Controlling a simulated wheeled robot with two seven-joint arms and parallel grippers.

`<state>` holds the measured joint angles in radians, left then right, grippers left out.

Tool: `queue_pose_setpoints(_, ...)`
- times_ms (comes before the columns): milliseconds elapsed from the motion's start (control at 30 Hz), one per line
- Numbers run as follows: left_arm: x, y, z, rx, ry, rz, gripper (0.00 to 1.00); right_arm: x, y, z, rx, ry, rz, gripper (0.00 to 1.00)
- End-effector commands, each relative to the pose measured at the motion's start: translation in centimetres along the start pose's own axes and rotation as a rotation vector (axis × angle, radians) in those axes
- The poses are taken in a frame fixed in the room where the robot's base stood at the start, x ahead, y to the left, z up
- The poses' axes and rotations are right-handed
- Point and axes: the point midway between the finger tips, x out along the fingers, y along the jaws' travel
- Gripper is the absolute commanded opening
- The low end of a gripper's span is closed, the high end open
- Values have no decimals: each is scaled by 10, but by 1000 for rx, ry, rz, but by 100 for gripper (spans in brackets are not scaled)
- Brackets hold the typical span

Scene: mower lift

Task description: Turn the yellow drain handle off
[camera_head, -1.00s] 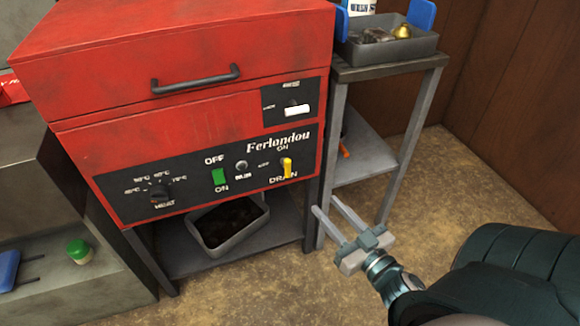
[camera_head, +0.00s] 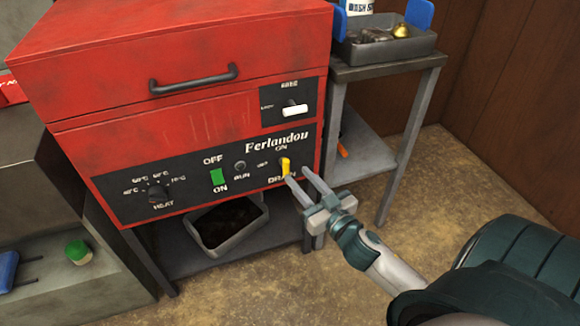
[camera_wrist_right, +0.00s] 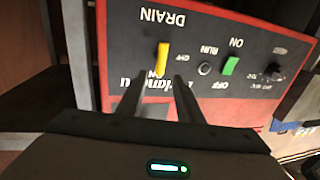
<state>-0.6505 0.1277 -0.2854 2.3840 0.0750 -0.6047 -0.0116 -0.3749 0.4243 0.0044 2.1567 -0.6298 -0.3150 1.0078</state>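The yellow drain handle (camera_head: 285,165) is on the black control panel (camera_head: 130,190) of the red machine, between the words ON and DRAIN. It stands roughly upright in the head view and also shows in the right wrist view (camera_wrist_right: 162,57). My right gripper (camera_head: 297,175) is open and empty, with its two fingers pointing at the panel just below and right of the handle. In the right wrist view its fingers (camera_wrist_right: 158,90) reach toward the handle, which appears beyond the fingertips; contact cannot be told. My left gripper is not in view.
Left of the handle are a run button (camera_head: 240,166), a green switch (camera_head: 217,177) and a heat knob (camera_head: 158,195). A white knob (camera_head: 294,109) sits above. A metal side table (camera_head: 390,70) with a grey tray (camera_head: 395,47) stands close on the right.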

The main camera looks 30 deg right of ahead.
Motion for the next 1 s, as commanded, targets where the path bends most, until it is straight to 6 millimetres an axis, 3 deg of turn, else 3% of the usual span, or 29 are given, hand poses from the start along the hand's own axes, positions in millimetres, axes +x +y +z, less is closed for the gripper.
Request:
queue_pose_setpoints(200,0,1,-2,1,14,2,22,32,0,0,-1,1,0,33)
queue_pose_setpoints(400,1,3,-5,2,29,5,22,50,0,0,0,1,-1,33)
queue_pose_setpoints(867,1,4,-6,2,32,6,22,57,0,0,1,-1,0,33)
queue_pose_setpoints(1000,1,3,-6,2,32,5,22,57,0,0,0,-1,0,0)
